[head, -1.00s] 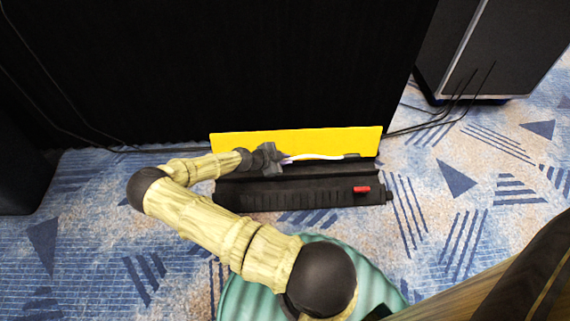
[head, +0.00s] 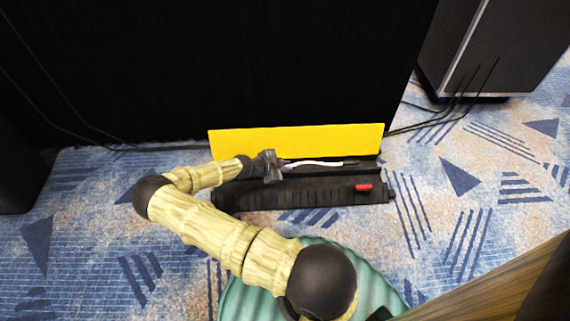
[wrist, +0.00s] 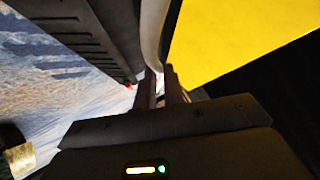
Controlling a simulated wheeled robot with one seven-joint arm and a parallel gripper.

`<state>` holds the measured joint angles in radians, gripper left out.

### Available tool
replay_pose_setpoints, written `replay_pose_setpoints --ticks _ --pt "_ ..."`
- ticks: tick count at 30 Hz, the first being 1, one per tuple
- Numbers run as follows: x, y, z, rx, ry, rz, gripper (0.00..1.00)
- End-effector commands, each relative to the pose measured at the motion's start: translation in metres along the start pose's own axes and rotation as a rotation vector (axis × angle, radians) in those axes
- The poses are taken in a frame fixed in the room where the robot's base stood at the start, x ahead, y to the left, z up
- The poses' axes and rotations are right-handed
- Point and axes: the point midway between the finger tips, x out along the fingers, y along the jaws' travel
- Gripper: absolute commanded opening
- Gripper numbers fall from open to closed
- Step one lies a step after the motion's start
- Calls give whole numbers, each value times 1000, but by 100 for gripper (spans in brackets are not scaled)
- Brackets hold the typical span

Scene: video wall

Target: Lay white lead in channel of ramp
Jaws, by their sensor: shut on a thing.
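The black ramp (head: 300,194) lies on the carpet with its yellow lid (head: 296,140) standing open along the back. The white lead (head: 315,163) runs rightward from my gripper (head: 277,166), along the ramp's length between the black body and the lid. Its right end looks dark and lies near the ramp's right side. In the wrist view the white lead (wrist: 152,35) runs down to my gripper (wrist: 160,90), whose fingers are shut on it. The channel floor under the lead is hard to make out. The part of the ramp behind my gripper is hidden.
A red piece (head: 363,187) sits on the ramp's front right. A tall black wall (head: 200,70) stands right behind the lid. A dark speaker-like box (head: 500,50) stands at the back right, with thin black cables (head: 420,124) on the floor. Patterned carpet (head: 470,220) is free at right.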

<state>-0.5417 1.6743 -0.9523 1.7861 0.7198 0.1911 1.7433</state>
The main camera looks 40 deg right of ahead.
Motion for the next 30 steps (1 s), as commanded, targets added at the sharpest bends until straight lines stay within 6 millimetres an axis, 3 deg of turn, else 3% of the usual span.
replay_pose_setpoints --ticks 30 --pt "58 36 67 0 0 -1 0"
